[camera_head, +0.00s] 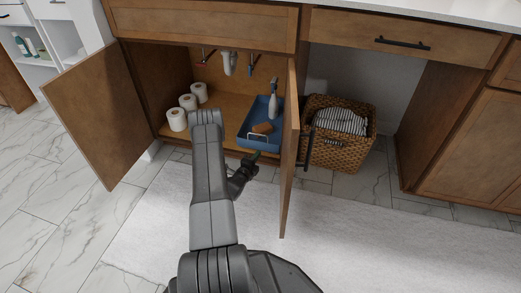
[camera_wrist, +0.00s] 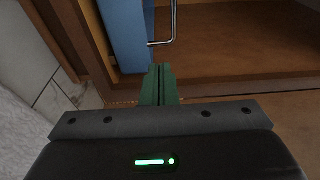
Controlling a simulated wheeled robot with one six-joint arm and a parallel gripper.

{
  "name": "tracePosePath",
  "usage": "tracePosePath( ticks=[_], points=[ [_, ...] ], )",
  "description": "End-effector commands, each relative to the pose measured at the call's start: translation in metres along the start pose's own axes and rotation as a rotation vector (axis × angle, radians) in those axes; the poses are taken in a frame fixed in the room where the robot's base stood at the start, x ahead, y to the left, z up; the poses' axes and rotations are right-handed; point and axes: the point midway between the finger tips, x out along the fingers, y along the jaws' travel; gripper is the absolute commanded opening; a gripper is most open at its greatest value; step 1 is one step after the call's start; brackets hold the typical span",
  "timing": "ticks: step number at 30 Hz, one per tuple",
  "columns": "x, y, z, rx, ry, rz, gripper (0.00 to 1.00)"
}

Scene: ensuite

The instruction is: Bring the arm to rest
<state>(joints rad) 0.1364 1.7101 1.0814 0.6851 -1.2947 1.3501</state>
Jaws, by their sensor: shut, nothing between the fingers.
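My gripper (camera_head: 256,158) is at the front edge of the open sink cabinet (camera_head: 223,76), just in front of a blue tray (camera_head: 245,136). In the wrist view my green fingertips (camera_wrist: 158,86) are together with nothing between them. The blue tray (camera_wrist: 124,35) and its metal handle (camera_wrist: 172,22) show just beyond the fingertips. My arm reaches forward from the bottom of the head view, over the rug. The cabinet's left door (camera_head: 95,110) and right door (camera_head: 290,150) stand open on either side of the arm.
The tray holds a spray bottle (camera_head: 272,104) and a brown item (camera_head: 263,127). Several toilet rolls (camera_head: 177,120) stand left of it. A wicker basket (camera_head: 340,148) with striped cloth is beyond the right door. A white rug (camera_head: 400,240) covers open floor in front.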

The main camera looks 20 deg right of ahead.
Motion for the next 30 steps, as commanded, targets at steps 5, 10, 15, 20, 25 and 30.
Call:
tracePosePath(
  ticks=[5, 10, 15, 20, 25, 30],
  points=[
    [-0.032, -0.002, 0.000, -0.003, -0.001, 0.004, 0.00],
    [-0.050, -0.001, -0.001, -0.002, 0.000, 0.002, 0.00],
    [-0.055, 0.001, -0.001, -0.001, 0.001, 0.001, 0.00],
    [-0.055, 0.001, -0.001, -0.001, 0.001, 0.001, 0.00],
    [-0.053, 0.001, -0.001, 0.000, 0.002, 0.000, 0.00],
    [-0.034, 0.003, -0.001, 0.002, 0.002, -0.001, 0.00]
  ],
)
